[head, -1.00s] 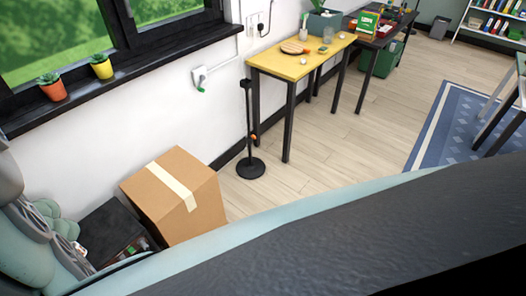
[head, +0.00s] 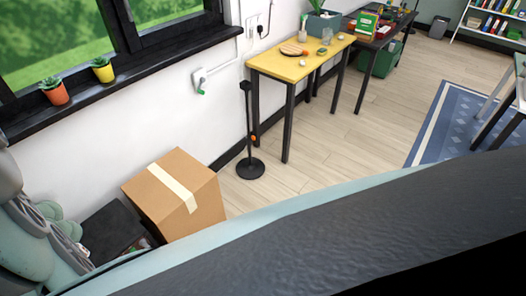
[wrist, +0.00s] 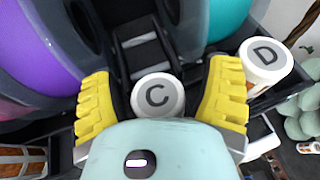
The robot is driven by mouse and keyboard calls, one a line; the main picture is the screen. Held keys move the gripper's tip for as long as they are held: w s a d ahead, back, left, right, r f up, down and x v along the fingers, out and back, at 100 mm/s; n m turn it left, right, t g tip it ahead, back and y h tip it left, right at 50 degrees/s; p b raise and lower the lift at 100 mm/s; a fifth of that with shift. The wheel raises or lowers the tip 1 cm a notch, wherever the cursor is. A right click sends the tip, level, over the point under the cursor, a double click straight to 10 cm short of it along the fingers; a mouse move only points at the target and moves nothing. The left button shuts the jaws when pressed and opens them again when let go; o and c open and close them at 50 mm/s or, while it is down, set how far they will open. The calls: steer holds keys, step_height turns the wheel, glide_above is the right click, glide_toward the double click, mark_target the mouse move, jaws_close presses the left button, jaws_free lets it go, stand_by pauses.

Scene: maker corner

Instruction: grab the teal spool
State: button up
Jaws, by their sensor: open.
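The teal spool (wrist: 229,16) shows only in part at the top of the wrist view, right of centre and partly behind a dark grey round shape. My gripper (wrist: 160,88) is open, its two yellow fingers apart. A white round cap marked C (wrist: 157,97) shows between the fingers; I cannot tell whether they touch it. The teal spool is above and beyond the right finger in that view, outside the jaws. In the head view I cannot make out the teal spool or my fingers.
A purple spool (wrist: 38,42) is at the wrist view's left. A white cap marked D (wrist: 264,54) stands near the right finger. In the head view, a taped cardboard box (head: 178,195) is on the floor, a black stand (head: 250,166) and yellow table (head: 290,66) beyond.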

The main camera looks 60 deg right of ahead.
steer(key=shift+c, duration=0.2)
jaws_close()
stand_by(0.6)
